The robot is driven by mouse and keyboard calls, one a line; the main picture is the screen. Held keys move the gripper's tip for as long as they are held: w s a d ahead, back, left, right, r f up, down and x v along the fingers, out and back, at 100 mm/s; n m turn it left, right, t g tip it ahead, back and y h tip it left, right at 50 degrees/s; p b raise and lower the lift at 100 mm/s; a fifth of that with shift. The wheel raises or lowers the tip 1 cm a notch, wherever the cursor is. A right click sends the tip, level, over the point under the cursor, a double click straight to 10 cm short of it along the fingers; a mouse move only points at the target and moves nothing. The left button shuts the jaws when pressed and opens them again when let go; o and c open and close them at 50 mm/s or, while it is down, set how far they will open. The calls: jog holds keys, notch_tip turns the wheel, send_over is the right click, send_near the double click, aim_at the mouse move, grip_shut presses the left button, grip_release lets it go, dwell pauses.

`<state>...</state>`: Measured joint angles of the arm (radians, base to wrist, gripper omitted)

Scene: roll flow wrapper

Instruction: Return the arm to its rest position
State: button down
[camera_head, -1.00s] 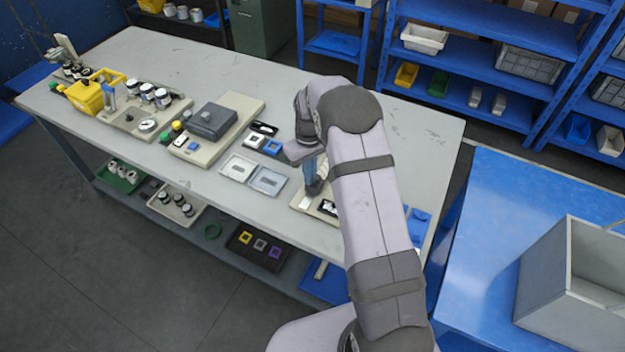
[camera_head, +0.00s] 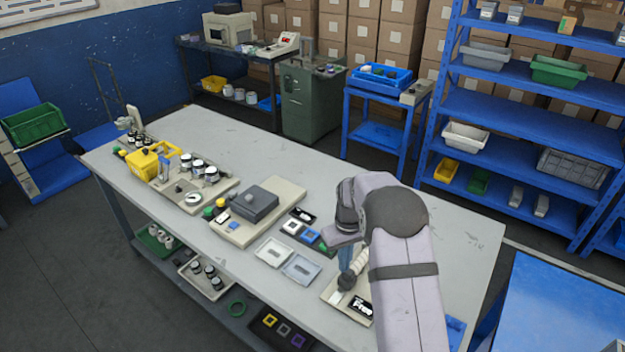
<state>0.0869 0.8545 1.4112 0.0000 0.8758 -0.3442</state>
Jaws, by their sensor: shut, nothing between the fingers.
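My arm reaches in from the lower right in the head view, its wrist bent down over the right part of the grey workbench (camera_head: 262,165). My gripper (camera_head: 346,284) is dark and small, pointing down at the left part of a beige tray (camera_head: 333,291). It looks shut, with nothing seen between its fingers. I cannot tell whether the tips touch the tray. A black label with white lettering (camera_head: 360,306) lies on the tray, right of the gripper. A pale roll (camera_head: 362,262) shows partly behind the gripper, the rest hidden by my wrist.
Left of the gripper are two shallow trays (camera_head: 274,251) (camera_head: 301,269), small framed squares (camera_head: 291,227) and a grey boxed device (camera_head: 252,204). Jars and a yellow bin (camera_head: 145,164) stand farther left. A blue shelf rack (camera_head: 520,122) is behind. Space above the bench is open.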

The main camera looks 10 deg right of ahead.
jog(key=s+a+f+m+g, duration=0.1)
jog(key=s+f+m+g, duration=0.1)
jog(key=s, duration=0.7)
jog(key=s+a+f+m+g, duration=0.1)
jog(key=s+f+m, duration=0.1)
jog(key=s, duration=0.7)
jog(key=s+a+r, duration=0.2)
jog(key=s+r, duration=0.6)
jog(key=s, duration=0.5)
jog(key=w+r+n+t, duration=0.1)
jog(key=w+r+t, duration=0.2)
jog(key=r, duration=0.2)
jog(key=shift+a+r, duration=0.15)
jog(key=shift+a, duration=0.05)
jog(key=shift+r, duration=0.1)
